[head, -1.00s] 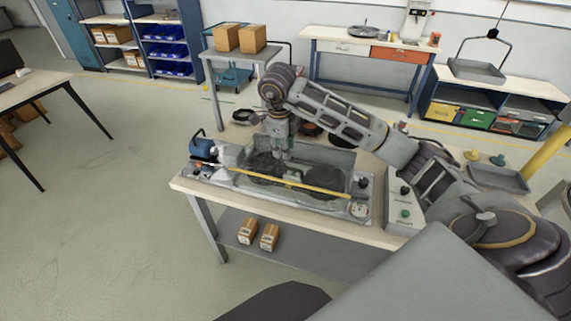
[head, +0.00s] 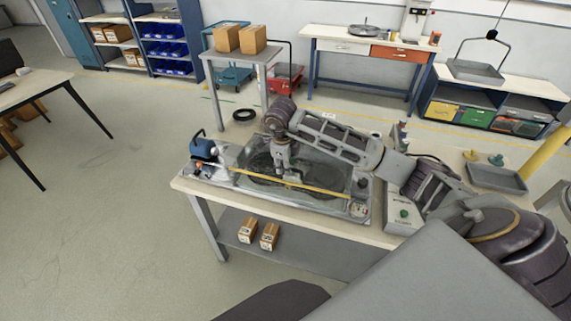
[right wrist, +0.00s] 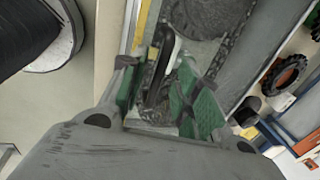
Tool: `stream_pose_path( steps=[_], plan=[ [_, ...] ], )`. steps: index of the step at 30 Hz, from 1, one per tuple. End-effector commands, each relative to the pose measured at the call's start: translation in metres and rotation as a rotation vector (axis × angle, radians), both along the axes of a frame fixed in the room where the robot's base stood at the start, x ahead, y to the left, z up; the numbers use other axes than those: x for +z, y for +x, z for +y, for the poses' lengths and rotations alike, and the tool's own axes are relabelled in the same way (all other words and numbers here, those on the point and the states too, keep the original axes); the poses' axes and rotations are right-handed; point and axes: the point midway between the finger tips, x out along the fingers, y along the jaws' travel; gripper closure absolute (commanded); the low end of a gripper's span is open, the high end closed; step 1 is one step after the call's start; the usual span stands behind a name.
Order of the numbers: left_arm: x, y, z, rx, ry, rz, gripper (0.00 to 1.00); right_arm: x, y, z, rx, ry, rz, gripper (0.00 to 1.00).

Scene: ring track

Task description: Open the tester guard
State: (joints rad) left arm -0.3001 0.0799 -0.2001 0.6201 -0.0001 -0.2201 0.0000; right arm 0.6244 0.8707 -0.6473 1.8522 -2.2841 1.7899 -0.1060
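The tester (head: 350,212) is a low grey unit on the workbench. Its see-through guard (head: 336,172) lies down over the dark round parts inside, with a yellow strip (head: 322,190) along its front edge. My right gripper (head: 291,178) reaches down from behind to the middle of the guard, close to the yellow strip. In the right wrist view, its two green-padded fingers (right wrist: 165,98) are apart, with a dark bar-like part (right wrist: 157,80) between them. I cannot tell whether either pad touches it. My left gripper is in neither view.
A blue device (head: 203,149) stands at the tester's left end. A grey control box (head: 402,213) with a green button is at its right. A black ring (head: 243,115) lies behind. A grey tray (head: 497,178) stands further right. Two small cartons (head: 258,235) sit on the lower shelf.

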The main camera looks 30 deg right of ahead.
Motion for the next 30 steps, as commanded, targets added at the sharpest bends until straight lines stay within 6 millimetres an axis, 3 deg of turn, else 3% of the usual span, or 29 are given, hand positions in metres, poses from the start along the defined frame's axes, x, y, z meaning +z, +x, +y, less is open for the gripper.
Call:
stream_pose_path(
  steps=[7,15,30],
  plan=[
    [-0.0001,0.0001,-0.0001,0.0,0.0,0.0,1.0,-0.0003,0.0,0.0,0.0,0.0,0.0,0.68],
    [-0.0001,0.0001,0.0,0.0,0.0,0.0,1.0,-0.0001,-0.0001,-0.0001,0.0,0.0,0.0,1.0],
    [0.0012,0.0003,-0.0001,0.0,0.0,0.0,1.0,0.003,0.0006,-0.0009,-0.001,0.007,0.006,1.0]
  ],
)
